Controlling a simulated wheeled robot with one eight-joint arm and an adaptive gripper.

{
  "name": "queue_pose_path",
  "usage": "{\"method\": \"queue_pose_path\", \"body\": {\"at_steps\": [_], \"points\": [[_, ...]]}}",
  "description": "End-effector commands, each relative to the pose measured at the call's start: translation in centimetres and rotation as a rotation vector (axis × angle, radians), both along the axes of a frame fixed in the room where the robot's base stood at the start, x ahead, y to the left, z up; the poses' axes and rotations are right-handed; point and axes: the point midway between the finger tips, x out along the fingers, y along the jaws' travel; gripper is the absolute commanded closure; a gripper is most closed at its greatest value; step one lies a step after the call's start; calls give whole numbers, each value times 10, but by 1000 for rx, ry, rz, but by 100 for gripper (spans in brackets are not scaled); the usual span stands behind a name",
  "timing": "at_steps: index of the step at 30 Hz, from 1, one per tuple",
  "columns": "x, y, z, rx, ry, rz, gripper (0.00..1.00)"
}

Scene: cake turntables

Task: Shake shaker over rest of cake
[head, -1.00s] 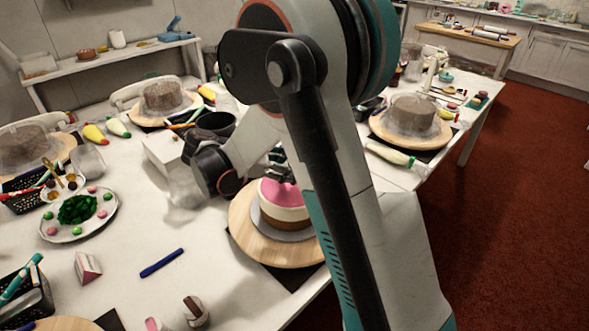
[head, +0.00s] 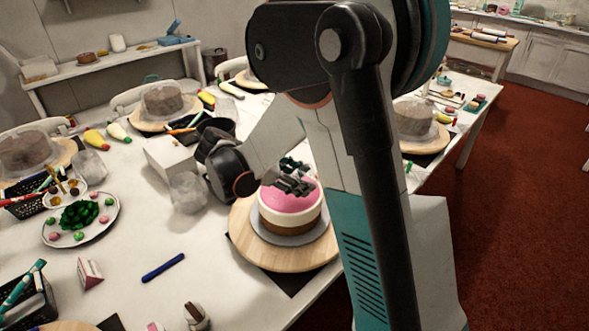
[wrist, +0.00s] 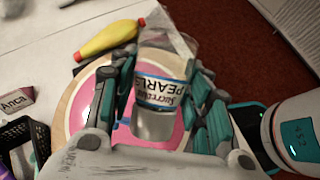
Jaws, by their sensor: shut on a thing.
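The cake (head: 290,222) has a pink top over white and brown layers. It stands on a grey board on a round wooden turntable (head: 262,256). My gripper (head: 290,184) is at the cake's top in the head view; the height between them is hard to judge. In the wrist view my gripper (wrist: 160,85) is shut around a clear shaker (wrist: 156,124) with a blue and white "PEARLS" label. The label reads upside down. The pink cake top (wrist: 88,90) shows behind the shaker. The shaker cannot be made out in the head view.
A clear cup (head: 188,192) and a white box (head: 170,158) stand left of the turntable. A plate of green and pink sweets (head: 108,222) and a blue pen (head: 163,268) lie further left. A yellow piping bag (wrist: 108,40) lies beside the turntable in the wrist view.

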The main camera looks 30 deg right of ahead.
Motion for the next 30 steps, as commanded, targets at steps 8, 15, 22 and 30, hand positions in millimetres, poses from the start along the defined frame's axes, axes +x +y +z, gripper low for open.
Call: {"method": "queue_pose_path", "body": {"at_steps": [8,15,22,30], "points": [[-3,-4,-3,18,-9,0,90],[-6,-9,-3,8,-5,1,90],[-5,-7,-2,-40,15,1,90],[-5,-7,1,-65,25,0,90]]}}
